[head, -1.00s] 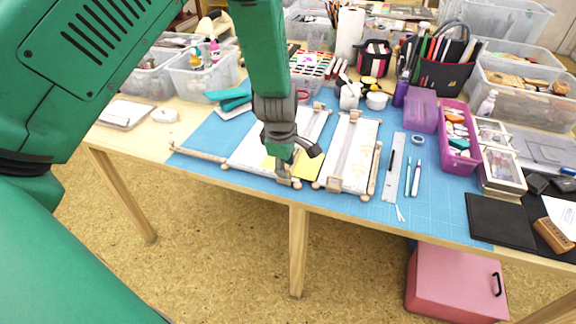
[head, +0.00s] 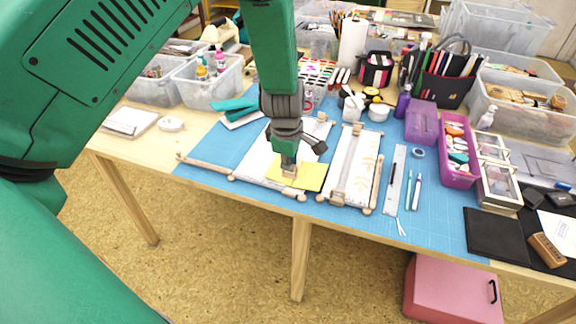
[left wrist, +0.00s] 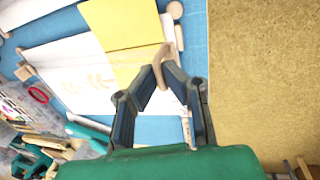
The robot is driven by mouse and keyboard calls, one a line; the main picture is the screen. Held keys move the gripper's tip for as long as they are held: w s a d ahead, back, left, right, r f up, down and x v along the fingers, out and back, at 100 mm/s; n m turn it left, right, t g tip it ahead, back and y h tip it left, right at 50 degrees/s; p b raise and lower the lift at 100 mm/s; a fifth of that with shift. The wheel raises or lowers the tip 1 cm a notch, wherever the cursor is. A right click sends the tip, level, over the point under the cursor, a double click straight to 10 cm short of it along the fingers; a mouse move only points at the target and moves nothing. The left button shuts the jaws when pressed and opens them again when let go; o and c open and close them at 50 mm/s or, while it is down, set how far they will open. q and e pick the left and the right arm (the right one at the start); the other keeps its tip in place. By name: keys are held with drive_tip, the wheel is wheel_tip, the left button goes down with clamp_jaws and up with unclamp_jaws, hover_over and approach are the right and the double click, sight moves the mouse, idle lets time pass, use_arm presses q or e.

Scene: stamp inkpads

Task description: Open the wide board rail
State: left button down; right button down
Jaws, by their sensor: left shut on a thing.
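The wide board (head: 255,160) is a white sheet in a light wooden frame on the blue mat. Its front wooden rail (head: 265,186) runs along the near edge; another bar (head: 205,165) sticks out to the left. A yellow card (head: 312,178) lies on the board's near right part and shows in the left wrist view (left wrist: 135,35). My left gripper (head: 289,170) points down over the card, its fingertips closed on a small light wooden piece (left wrist: 164,62). I cannot tell whether this piece joins the rail. My right gripper is not in view.
A narrower framed board (head: 350,170) lies just right of the wide one. Further right are a ruler (head: 395,180), pens and a purple bin (head: 458,150). Bins and cups crowd the back. The front table edge is close to both boards.

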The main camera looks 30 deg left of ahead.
use_arm(q)
drive_tip(key=w+a+r+p, duration=0.1)
drive_tip(key=w+r+p, duration=0.4)
drive_tip(key=r, duration=0.3)
drive_tip(key=w+r+p, duration=0.5)
drive_tip(key=r+p, duration=0.1)
drive_tip(key=r, duration=0.3)
drive_tip(key=shift+w+a, duration=0.15)
drive_tip(key=shift+a, duration=0.25)
drive_tip(key=c, duration=1.7)
unclamp_jaws()
drive_tip(key=shift+w, duration=0.1)
drive_tip(key=shift+f, duration=0.1)
